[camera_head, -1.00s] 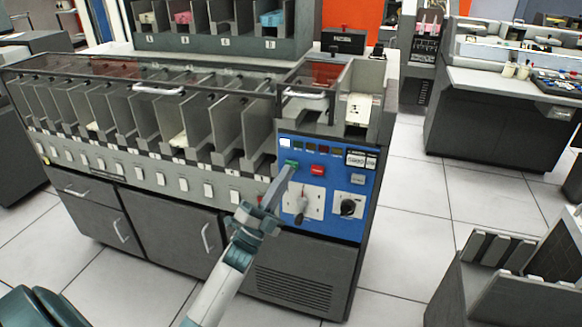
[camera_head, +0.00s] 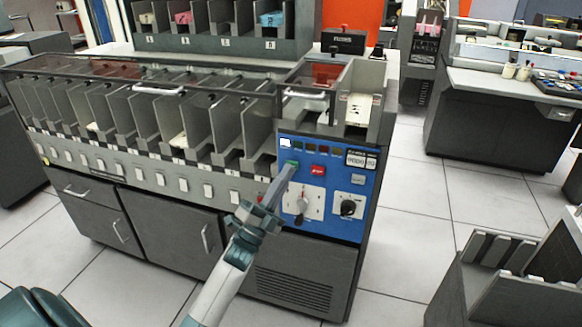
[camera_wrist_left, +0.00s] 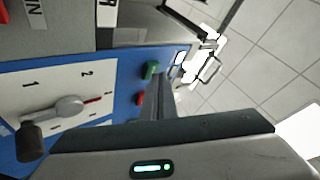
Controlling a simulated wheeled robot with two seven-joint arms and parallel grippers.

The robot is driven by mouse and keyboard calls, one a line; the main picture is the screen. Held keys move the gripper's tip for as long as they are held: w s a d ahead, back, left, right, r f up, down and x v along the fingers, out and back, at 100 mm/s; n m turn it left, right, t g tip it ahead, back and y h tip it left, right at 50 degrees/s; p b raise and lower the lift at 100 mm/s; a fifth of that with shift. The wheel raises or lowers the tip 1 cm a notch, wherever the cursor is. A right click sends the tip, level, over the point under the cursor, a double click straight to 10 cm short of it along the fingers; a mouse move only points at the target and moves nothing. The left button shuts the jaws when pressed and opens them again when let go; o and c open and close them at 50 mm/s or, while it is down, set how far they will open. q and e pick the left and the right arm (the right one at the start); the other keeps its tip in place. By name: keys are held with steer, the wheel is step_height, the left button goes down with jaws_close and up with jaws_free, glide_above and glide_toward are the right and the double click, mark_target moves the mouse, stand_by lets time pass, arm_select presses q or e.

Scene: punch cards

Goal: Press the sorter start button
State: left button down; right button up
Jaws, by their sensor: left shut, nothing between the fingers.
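The sorter (camera_head: 215,185) is a long grey machine with a blue control panel (camera_head: 330,226) at its right end. The green button (camera_head: 292,163), which I take as the start button, is at the panel's upper left. It also shows in the left wrist view (camera_wrist_left: 151,70). A red button (camera_head: 318,170) sits to its right. My left gripper (camera_head: 286,173) is shut and empty, its tips just at the green button. The wrist view shows the fingers (camera_wrist_left: 164,95) beside it; whether they touch is unclear. My right gripper is not in view.
A dial (camera_head: 304,204) and a black knob (camera_head: 348,207) sit below the buttons. A card hopper (camera_head: 358,108) is above the panel, with card pockets (camera_head: 140,120) to the left. Grey consoles (camera_head: 500,120) stand at the right. Tiled floor (camera_head: 400,225) is clear beside the sorter.

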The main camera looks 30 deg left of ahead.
arm_select(q)
steer(key=shift+w+h, duration=0.2)
steer(key=shift+h, duration=0.1)
steer(key=shift+s, duration=0.15)
steer(key=shift+s+d+p, duration=0.15)
steer(key=shift+s+p, duration=0.15)
steer(key=shift+s, duration=0.55)
steer(key=s+p, duration=0.1)
steer(key=s, duration=0.1)
steer(key=s+d+p, duration=0.1)
steer(key=s, duration=0.1)
steer(key=shift+s, duration=0.35)
stand_by(0.4)
